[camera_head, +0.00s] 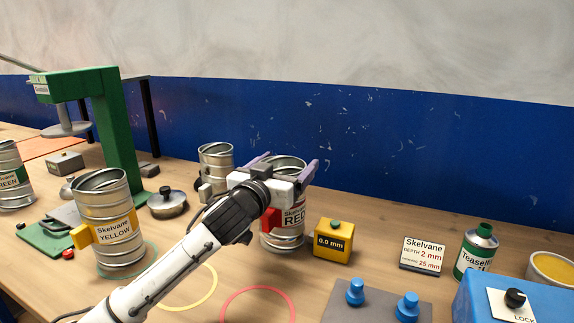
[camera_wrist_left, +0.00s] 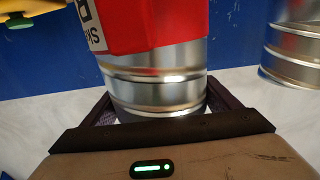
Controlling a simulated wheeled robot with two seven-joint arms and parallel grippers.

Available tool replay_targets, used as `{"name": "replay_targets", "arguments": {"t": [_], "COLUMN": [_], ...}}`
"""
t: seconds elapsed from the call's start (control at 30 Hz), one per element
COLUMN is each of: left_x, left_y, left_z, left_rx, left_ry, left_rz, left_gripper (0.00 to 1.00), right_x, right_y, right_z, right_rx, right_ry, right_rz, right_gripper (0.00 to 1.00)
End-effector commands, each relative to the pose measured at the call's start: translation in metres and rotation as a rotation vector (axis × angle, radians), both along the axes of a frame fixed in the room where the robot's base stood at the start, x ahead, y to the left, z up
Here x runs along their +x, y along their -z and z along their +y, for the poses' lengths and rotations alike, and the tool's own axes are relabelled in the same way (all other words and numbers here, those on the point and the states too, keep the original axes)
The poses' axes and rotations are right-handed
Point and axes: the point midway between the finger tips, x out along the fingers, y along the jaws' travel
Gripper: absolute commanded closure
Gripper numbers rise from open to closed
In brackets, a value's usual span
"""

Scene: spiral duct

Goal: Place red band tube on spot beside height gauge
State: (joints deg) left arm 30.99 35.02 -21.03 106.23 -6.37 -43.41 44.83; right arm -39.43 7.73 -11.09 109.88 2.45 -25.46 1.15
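The red band tube (camera_head: 283,235) is an upright ribbed metal cylinder with a red label, just left of the yellow height gauge (camera_head: 334,241), which reads 0.0 mm. My left gripper (camera_head: 288,172) has its purple fingers on either side of the tube's upper part. In the left wrist view the tube (camera_wrist_left: 155,75) appears upside down between the fingers (camera_wrist_left: 160,100), which look to touch both sides. Whether its base rests on the table cannot be told. My right gripper is out of view.
The yellow band tube (camera_head: 105,225) stands at left by a green press (camera_head: 118,130). A plain tube (camera_head: 214,165) stands behind my arm. Red (camera_head: 257,290) and yellow (camera_head: 205,292) rings mark bare table in front. A sign (camera_head: 423,254), oil can (camera_head: 476,250) and blue box (camera_head: 480,300) are at right.

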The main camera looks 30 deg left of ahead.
Motion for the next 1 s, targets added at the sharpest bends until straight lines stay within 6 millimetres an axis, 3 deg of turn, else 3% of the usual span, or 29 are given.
{"name": "replay_targets", "arguments": {"t": [0.03,0.1,0.47,1.0], "left_x": [0.000,0.000,-0.007,-0.105], "left_y": [0.001,0.001,0.000,0.000], "left_z": [0.000,0.000,-0.001,-0.006], "left_rx": [0.000,0.000,0.000,0.000], "left_ry": [0.000,0.000,0.001,0.001], "left_rz": [0.001,0.002,0.002,0.001], "left_gripper": [0.11,0.00,0.00,0.00], "right_x": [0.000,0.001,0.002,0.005], "right_y": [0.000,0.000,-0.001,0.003], "right_z": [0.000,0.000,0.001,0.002], "right_rx": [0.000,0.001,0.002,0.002], "right_ry": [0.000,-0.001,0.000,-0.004], "right_rz": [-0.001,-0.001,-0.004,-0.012], "right_gripper": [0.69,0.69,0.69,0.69]}}
